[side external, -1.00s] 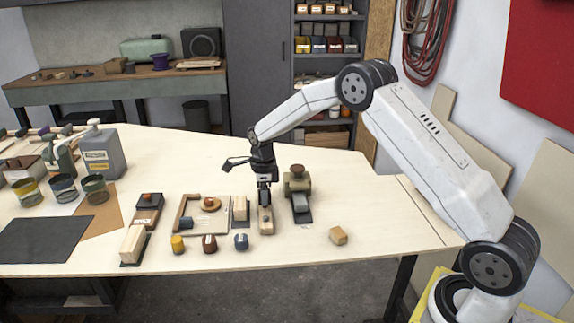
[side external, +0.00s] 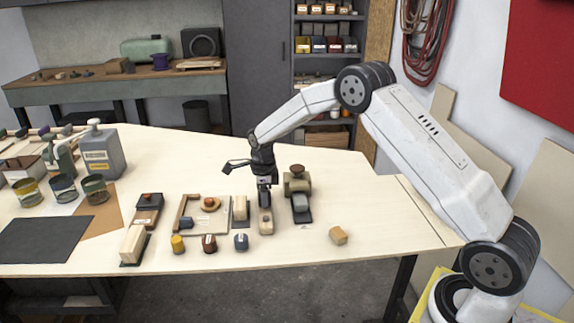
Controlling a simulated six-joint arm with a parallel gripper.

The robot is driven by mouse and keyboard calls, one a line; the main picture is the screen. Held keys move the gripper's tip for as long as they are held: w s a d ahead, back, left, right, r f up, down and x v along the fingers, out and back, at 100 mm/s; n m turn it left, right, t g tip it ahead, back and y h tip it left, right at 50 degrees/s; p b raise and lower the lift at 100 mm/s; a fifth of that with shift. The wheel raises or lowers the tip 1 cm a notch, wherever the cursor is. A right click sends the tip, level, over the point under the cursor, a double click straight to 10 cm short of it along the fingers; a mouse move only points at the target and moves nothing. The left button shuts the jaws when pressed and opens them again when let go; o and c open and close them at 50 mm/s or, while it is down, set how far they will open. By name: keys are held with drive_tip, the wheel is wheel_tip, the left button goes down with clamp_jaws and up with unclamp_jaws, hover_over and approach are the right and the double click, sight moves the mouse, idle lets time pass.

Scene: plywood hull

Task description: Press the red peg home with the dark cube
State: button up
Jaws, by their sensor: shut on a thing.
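My gripper (side external: 264,200) points straight down over the near half of the table, shut on a small dark thing that looks like the dark cube. Fingers and cube blend together, so the cube's outline is unclear. Directly below is a narrow light wooden block (side external: 266,226) with a dark round spot on its near end. The gripper's lower end is at or just above the far part of this block; I cannot tell whether they touch. I cannot make out a red peg there; it may be hidden. A red-topped piece (side external: 147,196) sits on a dark block to the left.
A green-and-grey fixture (side external: 298,190) stands close right of the gripper. A wooden tray (side external: 212,226) and an upright pale block (side external: 240,207) are close left. Yellow (side external: 178,244), brown (side external: 209,244) and blue-grey (side external: 241,242) pieces stand in front.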

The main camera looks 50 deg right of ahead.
drive_tip(key=shift+f, duration=0.7)
idle(0.8)
drive_tip(key=shift+r, duration=2.4)
